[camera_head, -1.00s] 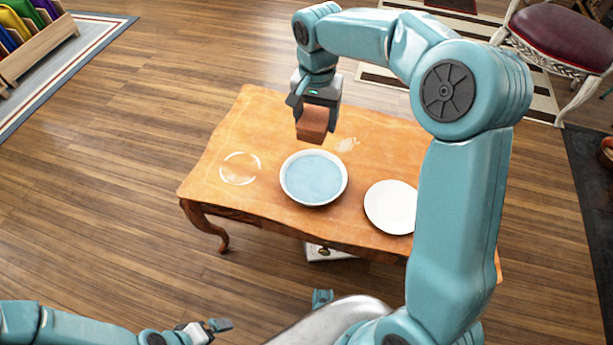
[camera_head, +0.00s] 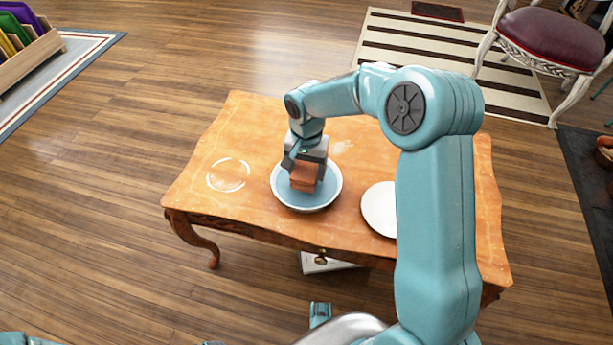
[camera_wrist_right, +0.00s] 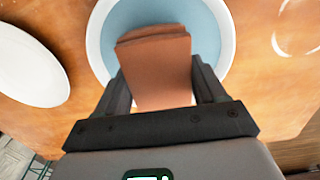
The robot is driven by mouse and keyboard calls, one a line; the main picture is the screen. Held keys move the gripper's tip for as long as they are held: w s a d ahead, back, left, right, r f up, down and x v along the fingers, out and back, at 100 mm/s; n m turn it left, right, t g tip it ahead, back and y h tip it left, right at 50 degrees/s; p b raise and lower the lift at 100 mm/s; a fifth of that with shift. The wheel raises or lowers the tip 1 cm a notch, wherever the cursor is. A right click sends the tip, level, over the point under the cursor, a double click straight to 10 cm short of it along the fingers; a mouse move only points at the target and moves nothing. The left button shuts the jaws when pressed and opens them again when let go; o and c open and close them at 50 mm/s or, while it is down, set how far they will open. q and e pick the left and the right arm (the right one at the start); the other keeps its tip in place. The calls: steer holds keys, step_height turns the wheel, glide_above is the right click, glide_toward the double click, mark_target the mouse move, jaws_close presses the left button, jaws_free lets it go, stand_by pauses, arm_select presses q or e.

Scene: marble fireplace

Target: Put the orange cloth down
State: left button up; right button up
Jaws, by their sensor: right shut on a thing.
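The orange cloth (camera_head: 305,177) is a folded, brownish-orange block. My right gripper (camera_head: 306,176) is shut on it and holds it over the bowl (camera_head: 283,199), a white-rimmed bowl with pale blue inside. In the right wrist view the cloth (camera_wrist_right: 157,70) sits between the two dark fingers of the gripper (camera_wrist_right: 160,85), with the bowl's blue inside (camera_wrist_right: 205,35) behind it. I cannot tell whether the cloth touches the blue inside. My left gripper is not visible in the head view; only a bit of that arm shows at the bottom left.
The bowl stands on a wooden table (camera_head: 235,130). A white plate (camera_head: 380,209) lies right of the bowl, partly behind my right arm. A pale ring mark (camera_head: 228,175) is on the tabletop at left. A red-seated chair (camera_head: 555,38) stands at the back right.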

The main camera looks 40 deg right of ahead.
mark_target(307, 176)
step_height(307, 176, down, 3)
steer(key=shift+r, duration=0.25)
steer(key=shift+f+b, duration=0.3)
steer(key=shift+b, duration=0.05)
steer(key=o, duration=0.9)
steer(key=shift+r, duration=0.1)
step_height(307, 176, up, 12)
steer(key=p, duration=0.5)
steer(key=shift+r, duration=0.2)
steer(key=shift+c, duration=0.2)
